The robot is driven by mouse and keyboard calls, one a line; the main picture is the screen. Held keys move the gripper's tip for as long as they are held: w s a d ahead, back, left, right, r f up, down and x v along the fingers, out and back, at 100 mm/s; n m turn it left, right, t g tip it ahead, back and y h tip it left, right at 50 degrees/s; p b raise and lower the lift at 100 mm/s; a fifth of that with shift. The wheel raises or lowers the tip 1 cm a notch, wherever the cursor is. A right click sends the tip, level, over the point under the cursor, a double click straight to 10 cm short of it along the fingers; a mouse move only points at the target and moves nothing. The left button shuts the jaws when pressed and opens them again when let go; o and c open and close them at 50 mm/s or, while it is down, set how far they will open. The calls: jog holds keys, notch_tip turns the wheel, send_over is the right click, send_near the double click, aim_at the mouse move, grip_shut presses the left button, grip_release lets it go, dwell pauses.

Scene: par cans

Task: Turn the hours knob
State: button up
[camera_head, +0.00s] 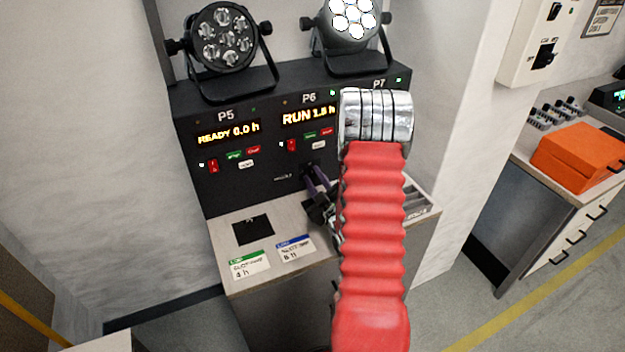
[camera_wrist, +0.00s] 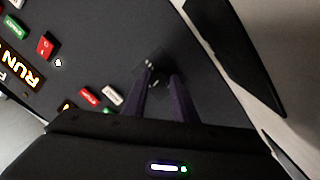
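The hours knob (camera_head: 307,169) is a small dark knob low on the black panel, beside a small white label that I take to read hours. In the wrist view the knob (camera_wrist: 156,72) is a dark shape with pale marks at the fingertips. My gripper (camera_head: 313,177) is at the knob, its two purple fingers pointing at the panel. In the wrist view my gripper (camera_wrist: 163,78) has its fingers apart, one on each side of the knob. The fingers partly hide the knob, and I cannot tell whether they touch it.
The panel (camera_head: 240,182) has displays P5, reading READY 0.0 h, and P6, reading RUN 1.8 h; my arm covers much of P7. Two stage lights (camera_head: 224,38) stand on top; the right one (camera_head: 347,20) is lit. Cards (camera_head: 249,265) lie on the counter. An orange case (camera_head: 578,156) sits far right.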

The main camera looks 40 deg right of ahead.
grip_shut()
jog(key=shift+m, duration=0.7)
jog(key=shift+o, duration=2)
grip_release()
jog(key=shift+s, duration=0.1)
